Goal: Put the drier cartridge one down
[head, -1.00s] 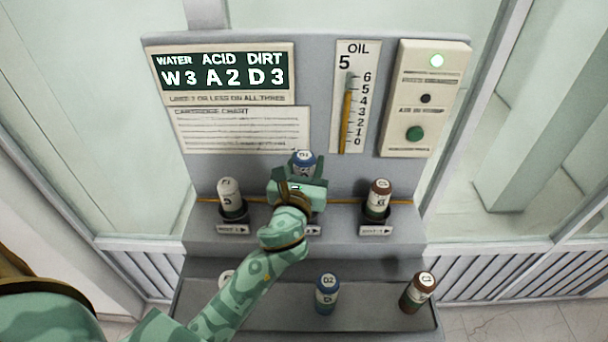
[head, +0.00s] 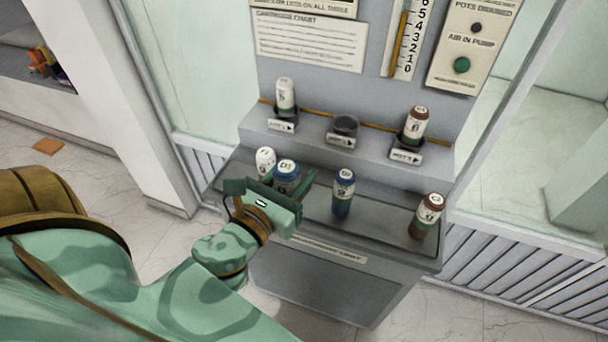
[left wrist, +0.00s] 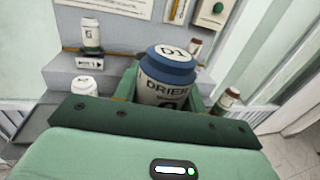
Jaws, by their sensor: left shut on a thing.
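The drier cartridge one is a white cylinder with a blue cap marked D1 (head: 286,172). It fills the middle of the left wrist view (left wrist: 167,80), upright, with "DRIER" on its label. My left gripper (head: 283,188) is shut on it, over the left part of the lower tray (head: 300,222). Its lower end is hidden by the gripper, so I cannot tell whether it touches the tray. The middle socket (head: 344,127) on the shelf above is empty. My right gripper is not in view.
White (head: 286,96) and brown-capped (head: 415,124) cartridges sit in the outer sockets.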

